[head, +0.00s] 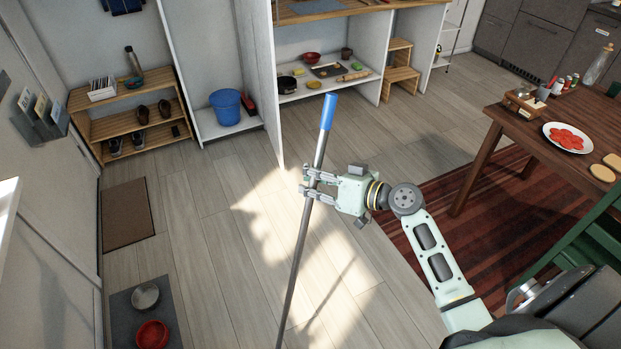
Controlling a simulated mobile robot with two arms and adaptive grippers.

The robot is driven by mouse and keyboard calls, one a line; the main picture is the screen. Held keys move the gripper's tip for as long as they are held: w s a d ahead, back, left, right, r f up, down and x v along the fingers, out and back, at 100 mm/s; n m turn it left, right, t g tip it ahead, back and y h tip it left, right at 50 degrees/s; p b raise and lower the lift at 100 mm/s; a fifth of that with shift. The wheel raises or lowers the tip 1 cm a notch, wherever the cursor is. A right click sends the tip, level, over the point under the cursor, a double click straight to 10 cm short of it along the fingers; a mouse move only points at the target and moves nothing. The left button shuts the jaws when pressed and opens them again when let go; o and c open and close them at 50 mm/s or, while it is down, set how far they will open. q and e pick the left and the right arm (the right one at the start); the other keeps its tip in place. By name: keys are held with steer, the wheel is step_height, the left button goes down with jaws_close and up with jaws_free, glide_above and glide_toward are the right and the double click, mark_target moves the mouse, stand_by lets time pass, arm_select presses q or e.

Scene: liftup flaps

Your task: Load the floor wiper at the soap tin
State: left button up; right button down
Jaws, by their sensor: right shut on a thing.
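My right gripper (318,186) is shut on the upper part of a long grey pole with a blue grip end, the floor wiper (299,245). The pole stands nearly upright, leaning a little, and its lower end runs out of the bottom of the picture, so the wiper's head is hidden. I cannot pick out a soap tin for sure. My left gripper is not in view.
A blue bucket (226,106) stands in a white cabinet at the back. A wooden shoe rack (128,124) is at the left. Two bowls sit on a dark mat (123,315) at the lower left. A wooden table (500,120) stands at the right on a red striped rug (440,215). The middle floor is clear.

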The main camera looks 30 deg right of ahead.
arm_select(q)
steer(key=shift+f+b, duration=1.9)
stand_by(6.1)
